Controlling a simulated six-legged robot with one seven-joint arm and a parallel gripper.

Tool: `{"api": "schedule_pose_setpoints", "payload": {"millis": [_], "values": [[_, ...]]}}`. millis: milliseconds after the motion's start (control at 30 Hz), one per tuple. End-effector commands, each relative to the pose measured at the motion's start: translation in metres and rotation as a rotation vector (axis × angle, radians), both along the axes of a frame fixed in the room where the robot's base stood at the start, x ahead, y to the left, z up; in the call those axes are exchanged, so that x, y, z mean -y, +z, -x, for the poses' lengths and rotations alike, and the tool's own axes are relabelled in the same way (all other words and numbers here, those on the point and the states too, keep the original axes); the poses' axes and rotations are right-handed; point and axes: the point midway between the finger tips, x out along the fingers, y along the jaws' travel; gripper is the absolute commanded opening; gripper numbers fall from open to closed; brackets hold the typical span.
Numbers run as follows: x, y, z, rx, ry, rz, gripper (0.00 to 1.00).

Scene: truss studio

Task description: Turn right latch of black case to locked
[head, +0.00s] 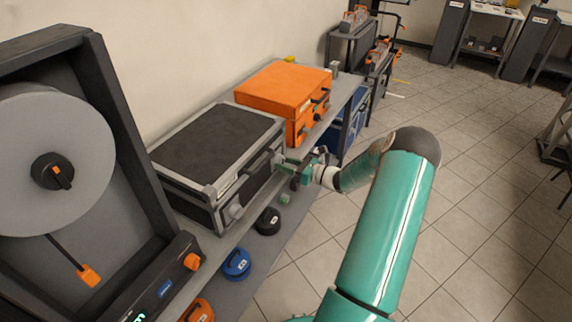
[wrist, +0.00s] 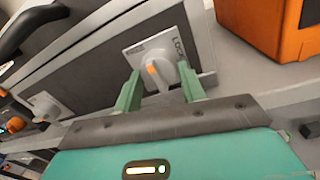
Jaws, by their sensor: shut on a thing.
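The black case (head: 215,140) with grey edges stands closed on the shelf in the head view. Its right latch (wrist: 158,62) is a pale grey knob on a light plate in the wrist view. The plate has lettering starting "LOCK" on its right side, partly cut off or hidden. The orange mark on the knob sits at its left side, away from that lettering. My gripper (wrist: 161,88) has one green finger on each side of the knob and is shut on it. In the head view my gripper (head: 287,166) is at the case's front right end, hiding the latch.
The left latch (head: 235,212) is at the case's near front corner. An orange case (head: 282,90) stands close on the right. Black (head: 267,221) and blue (head: 237,264) round items lie below on a lower shelf. The tiled floor (head: 480,220) on the right is free.

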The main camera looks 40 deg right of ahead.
Motion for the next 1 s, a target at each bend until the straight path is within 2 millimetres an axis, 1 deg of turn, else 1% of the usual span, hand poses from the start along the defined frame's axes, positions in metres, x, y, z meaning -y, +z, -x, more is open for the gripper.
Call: {"api": "schedule_pose_setpoints", "payload": {"millis": [267,467,667,1000], "values": [[-0.0003,-0.0001,0.0001,-0.013,0.001,-0.035,0.18],[-0.0008,-0.0006,0.0002,-0.046,0.001,-0.126,0.18],[-0.0017,-0.0006,0.0004,-0.097,0.002,-0.274,0.18],[-0.003,-0.0007,0.0008,-0.207,0.001,-0.578,0.18]]}}
